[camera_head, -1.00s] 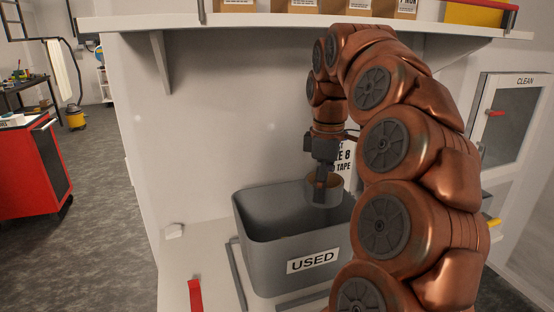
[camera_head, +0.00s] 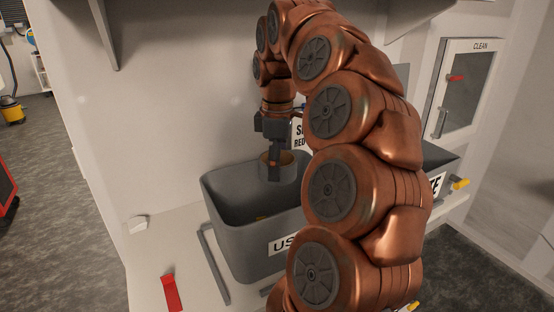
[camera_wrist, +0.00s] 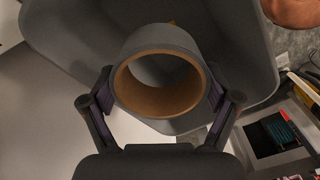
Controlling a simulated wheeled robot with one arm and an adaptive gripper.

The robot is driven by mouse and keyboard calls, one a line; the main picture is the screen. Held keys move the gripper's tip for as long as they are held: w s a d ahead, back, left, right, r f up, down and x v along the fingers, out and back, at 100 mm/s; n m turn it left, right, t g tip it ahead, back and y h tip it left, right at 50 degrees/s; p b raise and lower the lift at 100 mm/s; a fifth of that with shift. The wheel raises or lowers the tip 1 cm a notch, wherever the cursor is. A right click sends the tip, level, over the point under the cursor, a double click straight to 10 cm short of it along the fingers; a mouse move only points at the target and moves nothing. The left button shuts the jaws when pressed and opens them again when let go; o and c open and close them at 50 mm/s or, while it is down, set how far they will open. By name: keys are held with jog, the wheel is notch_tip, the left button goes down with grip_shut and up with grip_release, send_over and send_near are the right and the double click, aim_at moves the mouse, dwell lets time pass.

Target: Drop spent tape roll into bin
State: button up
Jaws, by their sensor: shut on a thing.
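My gripper (camera_head: 276,172) points down and is shut on the spent tape roll (camera_head: 291,170), a grey ring with a brown core. In the wrist view the roll (camera_wrist: 165,40) sits between my two fingers, its open core facing the camera. The grey used bin (camera_head: 228,222), with a label reading "US…" partly hidden by my arm, stands on the bench under the roll. The roll is over the bin's opening, around the height of its back rim. The bin also shows in the wrist view (camera_wrist: 60,35) behind the roll. Its right side is hidden by my arm.
A red strip (camera_head: 172,293) and a small white block (camera_head: 138,223) lie on the bench left of the bin. A cabinet marked CLEAN (camera_head: 468,95) is on the right wall. A shelf bracket hangs above left.

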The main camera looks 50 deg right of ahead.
notch_tip(320, 180, down, 2)
jog(key=shift+f+b, duration=0.1)
jog(key=shift+b, duration=0.35)
jog(key=o, duration=0.7)
jog(key=shift+o, duration=0.2)
